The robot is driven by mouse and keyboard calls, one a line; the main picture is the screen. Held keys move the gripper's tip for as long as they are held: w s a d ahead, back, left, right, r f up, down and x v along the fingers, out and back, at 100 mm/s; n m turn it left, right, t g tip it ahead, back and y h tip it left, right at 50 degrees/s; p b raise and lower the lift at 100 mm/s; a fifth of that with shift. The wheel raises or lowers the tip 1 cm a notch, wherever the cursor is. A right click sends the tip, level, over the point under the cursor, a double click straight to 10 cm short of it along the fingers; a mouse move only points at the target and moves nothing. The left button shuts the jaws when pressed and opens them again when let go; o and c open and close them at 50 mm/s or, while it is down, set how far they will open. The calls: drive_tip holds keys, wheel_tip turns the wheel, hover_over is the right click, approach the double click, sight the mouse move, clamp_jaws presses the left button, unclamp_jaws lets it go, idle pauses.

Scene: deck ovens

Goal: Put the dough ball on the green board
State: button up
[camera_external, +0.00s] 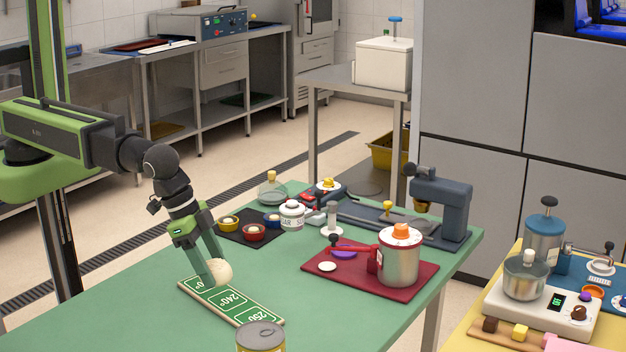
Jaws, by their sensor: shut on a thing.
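The pale dough ball (222,269) is at the tips of my gripper (211,270), which is shut on it. The fingers point down, and one finger covers the ball's left side. The green board (255,313) is a long flat strip with a light edge and white-outlined fields marked with temperatures such as 240 and 250. It lies on the green table, slanting from left to lower right. The ball appears over the board's far left part; I cannot tell whether it touches the board.
On the green table (130,325), a can (261,337) stands near the board's lower right end. A black mat (236,236) with small coloured bowls lies behind. A dark red mat (318,279) with a metal pot (398,262) lies to the right. The table's left front is clear.

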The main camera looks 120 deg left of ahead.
sight(224, 300)
drive_tip(key=shift+w+a+f, duration=0.25)
drive_tip(key=shift+a+f, duration=0.1)
drive_tip(key=shift+a, duration=0.15)
drive_tip(key=shift+w+a+f, duration=0.25)
drive_tip(key=shift+a+f, duration=0.05)
drive_tip(key=shift+a, duration=0.15)
wheel_tip(224, 300, down, 4)
drive_tip(key=b, duration=0.4)
drive_tip(key=shift+f+b, duration=0.15)
drive_tip(key=shift+b, duration=0.25)
drive_tip(key=shift+r, duration=0.2)
drive_tip(key=shift+f, duration=0.15)
drive_tip(key=o, duration=1.3)
drive_tip(key=shift+o, duration=0.2)
